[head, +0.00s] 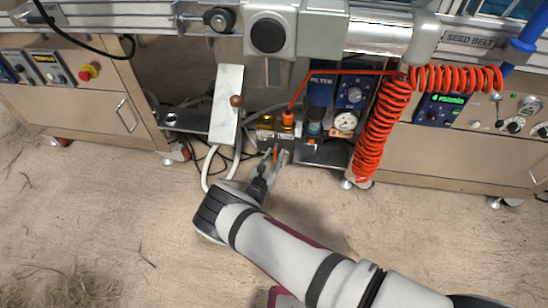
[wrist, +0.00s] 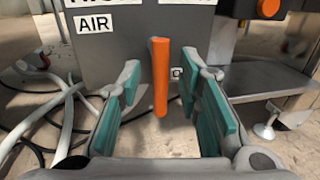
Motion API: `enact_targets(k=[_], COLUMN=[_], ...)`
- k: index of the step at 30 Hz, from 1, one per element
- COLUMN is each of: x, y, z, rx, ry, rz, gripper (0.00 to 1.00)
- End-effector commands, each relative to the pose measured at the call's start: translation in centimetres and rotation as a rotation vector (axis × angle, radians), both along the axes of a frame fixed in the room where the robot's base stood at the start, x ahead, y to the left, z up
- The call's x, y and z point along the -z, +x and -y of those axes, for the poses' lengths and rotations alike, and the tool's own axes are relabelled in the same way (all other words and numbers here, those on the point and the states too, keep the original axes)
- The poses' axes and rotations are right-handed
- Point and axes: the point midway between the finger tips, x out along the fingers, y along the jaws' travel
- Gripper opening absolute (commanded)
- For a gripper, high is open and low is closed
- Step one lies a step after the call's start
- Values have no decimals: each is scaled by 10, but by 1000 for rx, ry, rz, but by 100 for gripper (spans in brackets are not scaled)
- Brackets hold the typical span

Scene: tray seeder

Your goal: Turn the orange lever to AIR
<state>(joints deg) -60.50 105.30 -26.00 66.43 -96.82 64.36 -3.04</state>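The orange lever (wrist: 160,78) hangs straight down on the front of a dark grey valve box (wrist: 120,50). An AIR label (wrist: 90,24) is to the lever's upper left, and a small label, partly hidden, is just right of it. In the head view the lever (head: 275,153) is small, at the front of the box below the brass fittings. My gripper (wrist: 160,110) is open, with one teal-padded finger on each side of the lever and a gap to both. In the head view my gripper (head: 271,166) reaches up to the box from below.
A coiled orange hose (head: 372,130) hangs right of the box, near a pressure gauge (head: 345,121). White hoses (wrist: 50,110) loop on the left. A tilted white panel (head: 226,105) stands left of the box. The floor in front is clear.

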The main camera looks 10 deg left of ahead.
Motion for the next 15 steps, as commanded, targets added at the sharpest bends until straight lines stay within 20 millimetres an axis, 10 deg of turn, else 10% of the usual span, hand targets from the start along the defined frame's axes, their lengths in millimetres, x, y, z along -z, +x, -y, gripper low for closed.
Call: enact_targets(k=[6,15], x=[0,0], y=[0,0], z=[0,0], rx=[0,0], ry=[0,9], rz=[0,0], gripper=[0,0])
